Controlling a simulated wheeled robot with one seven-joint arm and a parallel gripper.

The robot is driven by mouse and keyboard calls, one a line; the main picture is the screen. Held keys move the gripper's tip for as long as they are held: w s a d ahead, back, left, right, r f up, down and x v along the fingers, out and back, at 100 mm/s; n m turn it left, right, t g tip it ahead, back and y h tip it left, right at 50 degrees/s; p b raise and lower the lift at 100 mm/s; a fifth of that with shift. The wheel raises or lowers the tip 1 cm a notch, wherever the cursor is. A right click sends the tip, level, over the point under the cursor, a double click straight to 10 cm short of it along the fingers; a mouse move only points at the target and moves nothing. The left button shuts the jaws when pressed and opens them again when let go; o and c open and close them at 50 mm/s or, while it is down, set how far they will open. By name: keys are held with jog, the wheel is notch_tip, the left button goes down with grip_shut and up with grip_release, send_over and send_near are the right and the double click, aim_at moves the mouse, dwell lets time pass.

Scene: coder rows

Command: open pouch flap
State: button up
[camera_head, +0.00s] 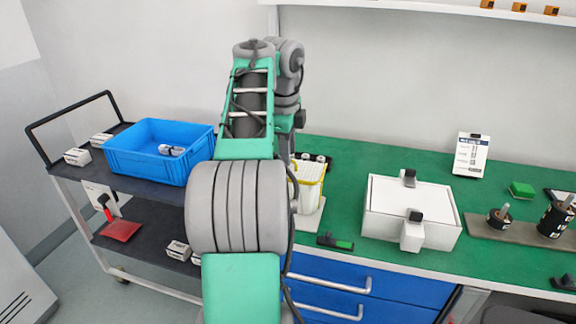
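I cannot make out a pouch or its flap for certain. A white box-like case (386,208) with two dark-topped white fittings lies on the green worktop (350,160), right of my arm. A white holder with yellow edges (309,184) stands on the worktop just right of my arm, partly hidden by it. A flat red item (121,231) lies on the cart's lower shelf. My arm rises through the middle of the view. My gripper does not show; it is hidden behind the arm or out of frame.
A blue crate (125,168) with small items stands on the cart's dark top shelf (80,172), left of my arm. Small white boxes (77,156) sit beside it. Black cylindrical parts (555,219) and a label stand (471,155) are at right. Blue drawers (395,292) are below.

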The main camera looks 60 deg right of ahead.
jog(key=shift+d+f, duration=0.1)
jog(key=shift+f, duration=0.35)
jog(key=shift+r, duration=0.15)
jog(key=shift+c, duration=0.3)
grip_shut()
dwell(0.6)
